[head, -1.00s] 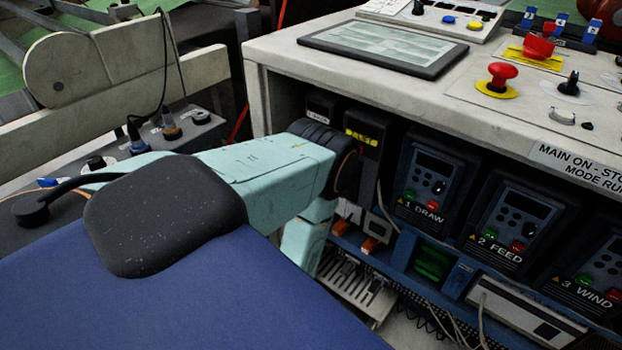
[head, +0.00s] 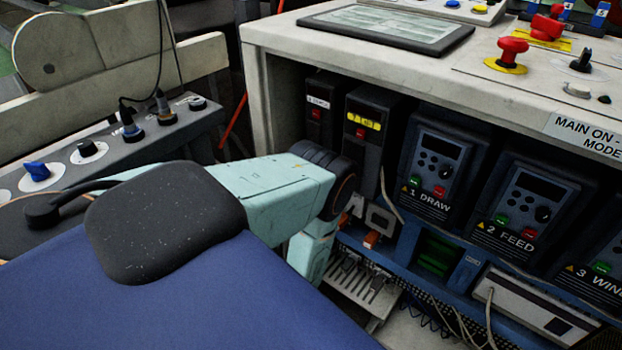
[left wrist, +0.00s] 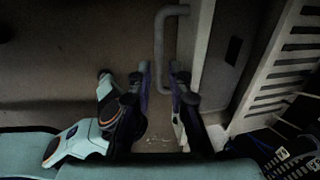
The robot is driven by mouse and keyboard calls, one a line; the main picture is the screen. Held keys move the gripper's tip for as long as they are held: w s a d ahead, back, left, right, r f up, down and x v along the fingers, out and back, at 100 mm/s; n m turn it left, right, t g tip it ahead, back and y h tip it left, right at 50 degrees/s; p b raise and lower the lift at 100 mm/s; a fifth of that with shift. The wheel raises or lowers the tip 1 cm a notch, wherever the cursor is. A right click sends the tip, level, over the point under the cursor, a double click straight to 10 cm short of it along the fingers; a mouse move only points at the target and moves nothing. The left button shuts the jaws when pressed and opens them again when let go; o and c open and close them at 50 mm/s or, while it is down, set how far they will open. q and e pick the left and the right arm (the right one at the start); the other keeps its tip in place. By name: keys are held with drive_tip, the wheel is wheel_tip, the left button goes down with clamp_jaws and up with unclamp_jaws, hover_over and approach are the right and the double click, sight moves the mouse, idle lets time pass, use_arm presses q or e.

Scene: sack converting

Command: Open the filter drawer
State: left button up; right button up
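In the left wrist view a grey bar handle (left wrist: 160,48) stands on a pale upright front (left wrist: 196,50), which I take for the filter drawer. My left gripper (left wrist: 160,76) is open. Its two fingers are on either side of the handle's lower part, with a visible gap between them. I cannot tell whether either finger touches the bar. In the head view my left arm reaches down in front of the cabinet, and its gripper and the handle are hidden there. My right gripper is not in view.
A pale slotted panel (left wrist: 290,60) stands right of the handle, with cables below it. In the head view the control cabinet (head: 350,62) holds drive units, including the 1 DRAW unit (head: 442,165). A switch box (head: 120,150) with knobs stands at left.

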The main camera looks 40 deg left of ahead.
use_arm(q)
drive_tip(key=shift+w+f, duration=0.1)
drive_tip(key=shift+f, duration=0.3)
clamp_jaws()
idle(0.4)
